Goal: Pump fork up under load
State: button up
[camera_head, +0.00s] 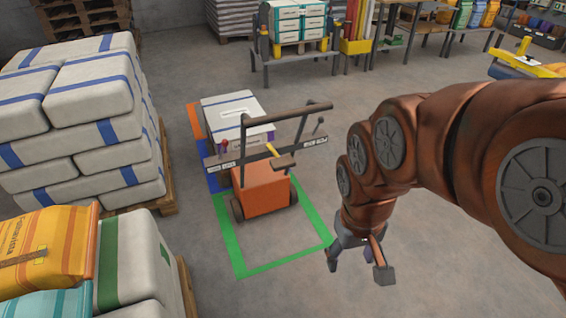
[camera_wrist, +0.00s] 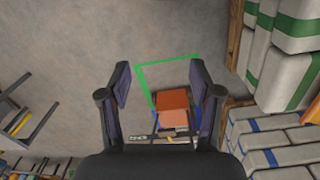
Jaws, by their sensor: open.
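The orange pallet truck (camera_head: 264,188) stands partly within a green floor outline (camera_head: 236,252). Its dark handle frame (camera_head: 288,113) rises above the orange body, with a crossbar and small levers. White blue-banded goods (camera_head: 232,110) sit behind it, seemingly on its forks; the forks themselves are hidden. My gripper (camera_head: 360,262) hangs in the air to the right of the truck, open and empty, touching nothing. In the wrist view, the truck's orange body (camera_wrist: 174,105) shows far below, between the open fingers (camera_wrist: 166,90).
Stacked white sacks (camera_head: 88,130) on a pallet stand close on the left. More sacks, orange (camera_head: 45,250) and green-banded, fill the front left. A table with boxes (camera_head: 298,45) stands behind. The grey floor between the truck and my arm is clear.

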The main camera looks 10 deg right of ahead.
jog(key=w+d+f+t+b, duration=0.1)
jog(key=w+f+t+b, duration=0.1)
jog(key=w, duration=0.6)
jog(key=w+d+f+t+b, duration=0.1)
jog(key=w+f+b, duration=0.3)
jog(key=w, duration=0.5)
jog(key=w+d+f+t+b, duration=0.1)
jog(key=w+f+t+b, duration=0.2)
jog(key=w, duration=0.6)
notch_tip(320, 180, down, 2)
jog(key=shift+d+f+n+t, duration=0.15)
jog(key=shift+f+n+t, duration=0.05)
jog(key=shift+n+t, duration=0.1)
grip_shut()
jog(key=w+f+t+y+b, duration=0.1)
jog(key=w+f+t+b, duration=0.2)
jog(key=w, duration=0.4)
jog(key=w+a+f+n+t+y+b, duration=0.1)
jog(key=w+f+t+b, duration=0.1)
jog(key=w+b, duration=0.3)
jog(key=w+f+t+y+b, duration=0.1)
jog(key=w+f+t+b, duration=0.2)
jog(key=w, duration=0.7)
jog(key=shift+w+a+f+t+b, duration=0.15)
jog(key=shift+w+f+t+b, duration=0.3)
jog(key=shift+f, duration=0.35)
jog(key=shift+s, duration=0.1)
